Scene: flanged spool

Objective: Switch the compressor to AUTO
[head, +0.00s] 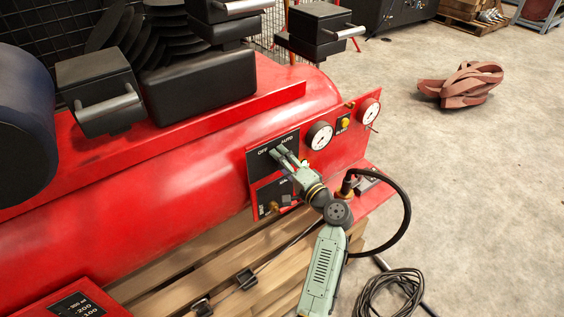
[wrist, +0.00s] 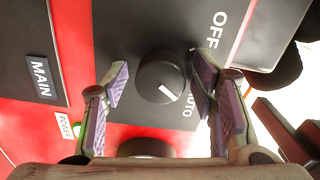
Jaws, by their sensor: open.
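The compressor (head: 180,150) is a long red tank with a black switch panel (head: 262,160) marked OFF and AUTO. In the wrist view, a round black knob (wrist: 152,78) with a white pointer line sits on the panel (wrist: 125,40). The pointer is angled down and right, toward the AUTO label (wrist: 191,110); the OFF label (wrist: 215,30) is at upper right. My gripper (head: 285,157) is at the panel and hides the knob in the head view. It is open; its purple-padded fingers (wrist: 160,85) stand on either side of the knob, with visible gaps.
A black hose (head: 408,205) loops beside my arm. Below the knob are another dark round part (wrist: 147,147) and a green light (wrist: 78,129).

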